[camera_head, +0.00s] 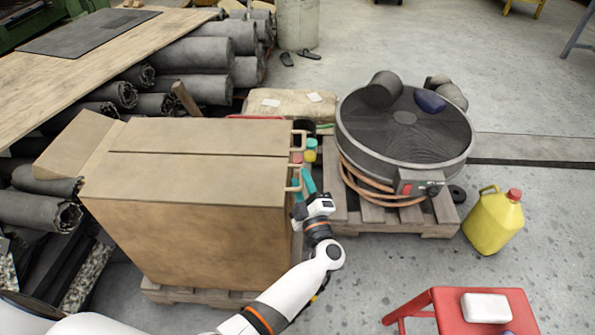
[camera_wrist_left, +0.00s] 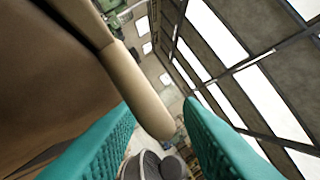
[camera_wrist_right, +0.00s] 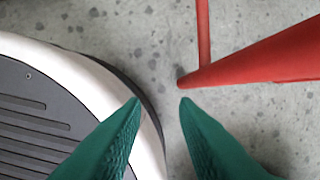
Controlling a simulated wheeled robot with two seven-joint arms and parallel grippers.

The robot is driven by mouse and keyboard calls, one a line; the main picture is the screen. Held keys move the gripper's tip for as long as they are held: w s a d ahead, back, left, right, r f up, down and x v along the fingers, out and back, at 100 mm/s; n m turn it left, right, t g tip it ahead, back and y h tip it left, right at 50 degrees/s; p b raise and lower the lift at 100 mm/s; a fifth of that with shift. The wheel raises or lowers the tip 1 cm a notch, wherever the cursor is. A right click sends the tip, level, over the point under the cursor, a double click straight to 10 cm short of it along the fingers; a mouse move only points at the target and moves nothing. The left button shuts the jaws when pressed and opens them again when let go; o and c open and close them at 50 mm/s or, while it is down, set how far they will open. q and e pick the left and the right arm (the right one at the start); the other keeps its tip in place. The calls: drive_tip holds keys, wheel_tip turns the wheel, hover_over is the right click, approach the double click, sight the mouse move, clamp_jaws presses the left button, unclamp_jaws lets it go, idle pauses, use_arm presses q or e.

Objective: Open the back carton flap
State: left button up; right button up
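The large brown carton (camera_head: 190,225) stands with its front top flap (camera_head: 185,178) and back top flap (camera_head: 200,135) lying flat, a narrow slit between them. A tan handle (camera_head: 304,140) sticks out at the back flap's right end, and a similar handle (camera_head: 297,168) at the front flap's. My left gripper (camera_head: 304,183) is at the carton's right side, close to the front handle. In the left wrist view a tan bar (camera_wrist_left: 140,90) reaches between its teal, parted fingers, with gaps beside it. My right gripper (camera_wrist_right: 160,100) is open and empty above the floor.
A side flap (camera_head: 75,145) hangs outward at the carton's left. A round drum (camera_head: 405,150) on a pallet (camera_head: 375,218) stands right of my left gripper. A yellow jug (camera_head: 492,220) and red stool (camera_head: 450,310) are farther right. Dark rolls (camera_head: 195,55) lie behind.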

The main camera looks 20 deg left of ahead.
use_arm(q)
drive_tip(key=shift+w+a, duration=0.1)
drive_tip(key=shift+w, duration=0.1)
drive_tip(key=shift+s+r, duration=0.1)
clamp_jaws()
